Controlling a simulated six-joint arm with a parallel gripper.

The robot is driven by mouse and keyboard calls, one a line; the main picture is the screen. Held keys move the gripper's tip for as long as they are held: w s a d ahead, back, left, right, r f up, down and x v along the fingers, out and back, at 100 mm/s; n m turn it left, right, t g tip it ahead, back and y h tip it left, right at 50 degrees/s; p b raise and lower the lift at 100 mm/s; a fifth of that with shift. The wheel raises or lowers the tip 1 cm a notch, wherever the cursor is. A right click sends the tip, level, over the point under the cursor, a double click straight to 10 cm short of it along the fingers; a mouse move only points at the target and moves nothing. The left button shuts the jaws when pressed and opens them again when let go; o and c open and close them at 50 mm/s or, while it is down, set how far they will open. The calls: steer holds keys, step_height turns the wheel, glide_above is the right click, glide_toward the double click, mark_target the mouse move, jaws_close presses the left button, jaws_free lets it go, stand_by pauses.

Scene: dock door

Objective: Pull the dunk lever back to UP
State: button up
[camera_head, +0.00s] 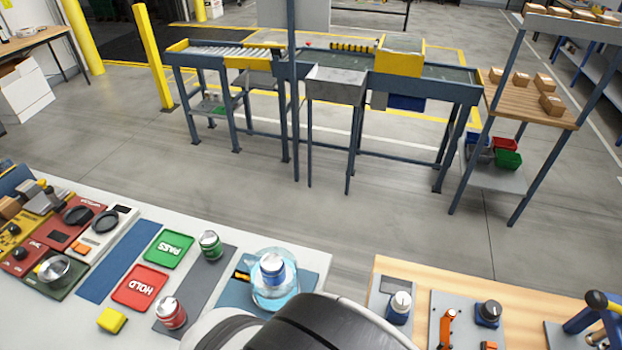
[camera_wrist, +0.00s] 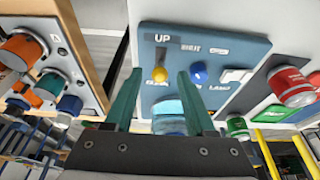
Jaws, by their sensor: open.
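In the wrist view the dunk lever shows as a yellow knob (camera_wrist: 160,75) on a blue-grey panel (camera_wrist: 225,45). A slot runs from the knob toward the printed UP label, and the knob stands at the slot's end away from UP. My gripper (camera_wrist: 158,76) is open, its two green fingers on either side of the knob in the picture. I cannot tell whether they touch it. A light blue clear vessel (camera_wrist: 168,108) shows between the fingers. In the head view the vessel (camera_head: 275,291) stands on the bench, and my arm hides the gripper.
A wooden bench (camera_head: 392,269) with controls is at right. Conveyors (camera_head: 330,60) stand farther back.

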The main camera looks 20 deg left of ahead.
steer(key=v, duration=1.5)
steer(key=shift+s+r, duration=0.2)
steer(key=shift+r, duration=0.1)
steer(key=w+d+m+g+h, duration=0.15)
steer(key=w+d, duration=0.25)
steer(key=d, duration=0.7)
steer(key=s+d+m+g+y, duration=0.2)
steer(key=s+d+m+y, duration=0.1)
steer(key=d, duration=0.8)
steer(key=shift+s+m, duration=0.55)
steer(key=shift+s, duration=0.05)
